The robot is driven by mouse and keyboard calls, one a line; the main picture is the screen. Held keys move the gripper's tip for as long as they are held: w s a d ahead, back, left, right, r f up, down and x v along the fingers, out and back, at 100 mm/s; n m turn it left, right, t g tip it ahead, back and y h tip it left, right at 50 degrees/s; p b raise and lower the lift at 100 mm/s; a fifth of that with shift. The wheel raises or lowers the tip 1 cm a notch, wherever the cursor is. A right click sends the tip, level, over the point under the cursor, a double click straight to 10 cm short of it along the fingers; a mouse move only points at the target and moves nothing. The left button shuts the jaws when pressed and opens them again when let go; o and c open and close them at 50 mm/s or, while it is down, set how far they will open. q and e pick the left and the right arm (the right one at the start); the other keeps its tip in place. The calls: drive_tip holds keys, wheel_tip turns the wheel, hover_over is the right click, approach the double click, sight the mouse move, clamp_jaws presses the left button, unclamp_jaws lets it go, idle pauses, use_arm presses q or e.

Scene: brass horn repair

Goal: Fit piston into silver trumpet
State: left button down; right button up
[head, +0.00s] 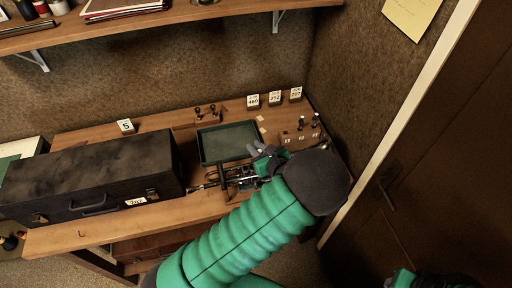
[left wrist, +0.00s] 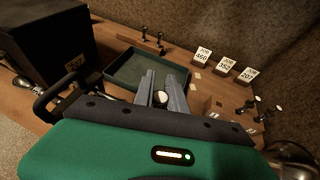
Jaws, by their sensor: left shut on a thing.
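The silver trumpet (head: 207,186) lies on the bench in front of the green tray, partly hidden by my left arm. In the left wrist view a silvery rounded part (left wrist: 292,158) shows at the lower right, probably its bell. My left gripper (head: 266,158) is over the trumpet's valve area. In the left wrist view its grey fingers (left wrist: 163,92) are shut on a small piece with a pale round top (left wrist: 160,98), likely the piston. Its lower end is hidden, so I cannot tell whether it is inside the trumpet. My right gripper is out of view.
A black case (head: 90,175) tagged 207 fills the bench's left. The green tray (head: 226,143) looks empty. A wooden block (head: 300,137) with dark upright pieces stands at right, another block (head: 207,117) at the back. Numbered cards (head: 274,98) stand along the back.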

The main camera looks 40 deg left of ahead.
use_arm(q)
drive_tip(key=shift+f+b, duration=1.8)
drive_tip(key=shift+f, duration=0.6)
drive_tip(key=c, duration=1.3)
unclamp_jaws()
